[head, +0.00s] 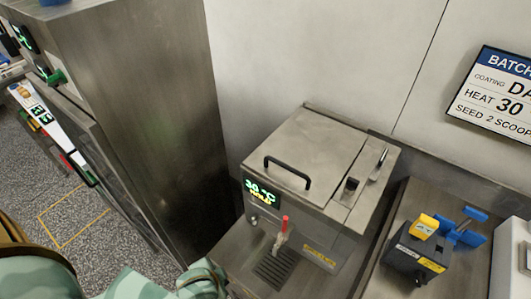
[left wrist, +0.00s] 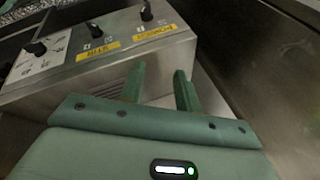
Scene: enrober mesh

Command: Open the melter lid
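The melter (head: 300,235) is a steel box in the middle of the head view. Its flat lid (head: 310,145) lies closed on top, with a black bar handle (head: 287,178) near the front left edge. A green display on the melter reads 30 °C HOLD. In the left wrist view my left gripper (left wrist: 160,88) has its two green fingers apart, with nothing between them. It is close to a steel panel with black knobs and yellow labels. In the head view only green parts of my arm show at the bottom left, below the lid. My right gripper is not in view.
A red-handled tap (head: 284,226) sits on the melter's front above a drain grille (head: 273,271). A tall steel cabinet (head: 140,120) stands left. A black box with yellow and blue parts (head: 418,250) is at right. A sign (head: 500,95) hangs on the wall.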

